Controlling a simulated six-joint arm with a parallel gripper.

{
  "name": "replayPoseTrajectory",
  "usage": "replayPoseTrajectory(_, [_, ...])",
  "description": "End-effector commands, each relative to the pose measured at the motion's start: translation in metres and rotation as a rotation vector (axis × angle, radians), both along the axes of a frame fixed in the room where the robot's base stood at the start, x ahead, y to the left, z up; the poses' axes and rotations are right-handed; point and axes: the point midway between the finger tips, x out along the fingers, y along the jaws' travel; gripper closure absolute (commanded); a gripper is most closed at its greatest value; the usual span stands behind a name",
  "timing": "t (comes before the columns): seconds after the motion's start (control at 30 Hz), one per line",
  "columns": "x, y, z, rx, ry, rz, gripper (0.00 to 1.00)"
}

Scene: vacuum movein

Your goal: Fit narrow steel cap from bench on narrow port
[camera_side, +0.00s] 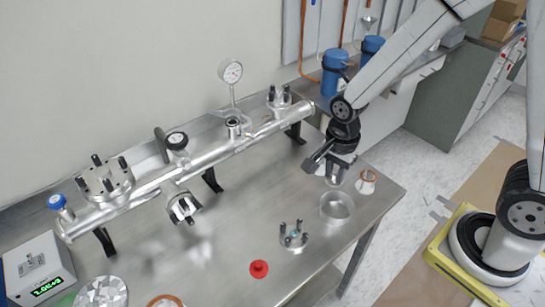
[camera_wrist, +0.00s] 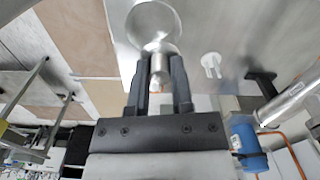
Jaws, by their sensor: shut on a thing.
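My gripper (camera_side: 334,168) is low over the right end of the steel bench. In the wrist view my gripper (camera_wrist: 158,75) is shut on a small steel cylindrical piece, the narrow steel cap (camera_wrist: 159,66). In the side view the cap is mostly hidden by the fingers; I cannot tell whether it touches the bench. The steel manifold (camera_side: 137,193) runs along the back of the bench. It carries a small stub port (camera_side: 234,127) below the gauge, a studded flange port (camera_side: 279,97) at its right end and a wide studded flange (camera_side: 105,180) at left. Which one is the narrow port is unclear.
A round steel dish (camera_side: 337,207) lies before my gripper, and a copper-ringed piece (camera_side: 367,180) stands right of it. A studded flange (camera_side: 293,237) and red cap (camera_side: 259,268) lie nearer the front. The gauge (camera_side: 230,72) rises above the manifold.

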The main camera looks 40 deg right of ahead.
Motion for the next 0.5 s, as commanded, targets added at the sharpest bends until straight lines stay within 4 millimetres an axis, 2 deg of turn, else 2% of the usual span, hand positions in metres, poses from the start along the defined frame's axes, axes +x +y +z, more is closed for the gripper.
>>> replayPoseTrajectory(0.17, [0.001, 0.0, 0.023, 0.001, -0.006, 0.0, 1.0])
replayPoseTrajectory(0.5, [0.001, 0.0, 0.092, 0.001, -0.007, 0.0, 1.0])
